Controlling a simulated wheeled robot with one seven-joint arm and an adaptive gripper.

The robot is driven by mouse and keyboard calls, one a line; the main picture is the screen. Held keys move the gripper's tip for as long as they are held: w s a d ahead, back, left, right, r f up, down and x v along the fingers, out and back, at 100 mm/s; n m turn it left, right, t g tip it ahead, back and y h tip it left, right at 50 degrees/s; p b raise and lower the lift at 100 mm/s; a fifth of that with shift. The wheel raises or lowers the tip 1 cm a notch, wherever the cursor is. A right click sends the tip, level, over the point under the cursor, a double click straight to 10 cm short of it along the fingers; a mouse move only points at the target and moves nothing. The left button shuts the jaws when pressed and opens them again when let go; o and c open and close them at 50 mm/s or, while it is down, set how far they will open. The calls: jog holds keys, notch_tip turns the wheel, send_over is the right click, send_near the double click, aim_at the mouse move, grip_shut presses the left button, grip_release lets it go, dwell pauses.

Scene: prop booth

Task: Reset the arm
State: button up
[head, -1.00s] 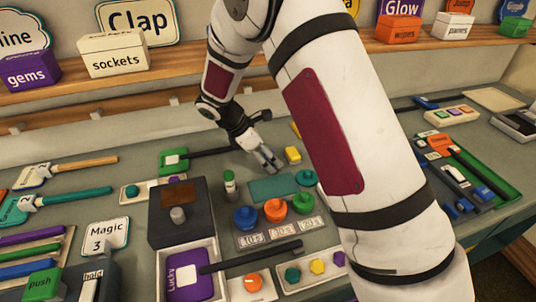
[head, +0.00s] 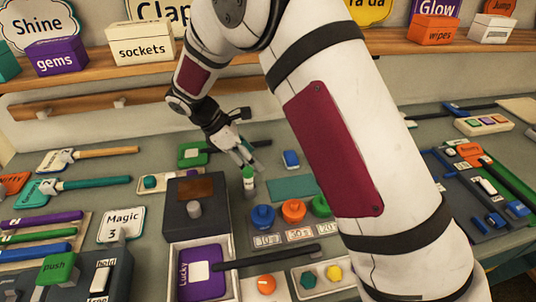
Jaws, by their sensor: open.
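My gripper (head: 246,158) is at the end of my white arm, over the middle back of the bench. Its fingers are apart and empty, pointing down and right. Just below them in the picture stands a small green-capped vial (head: 248,182), upright; I cannot tell whether they touch. A blue block (head: 291,159) lies to the right of the fingers. My upper arm hides part of the bench at right centre.
Blue (head: 262,217), orange (head: 293,211) and green knobbed weights stand in front of a teal mat (head: 291,188). A dark box with a knob (head: 195,208) stands left of them. Handled tools lie at far left. A shelf (head: 90,75) with labelled boxes runs along the back.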

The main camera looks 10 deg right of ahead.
jog(key=shift+a, duration=0.85)
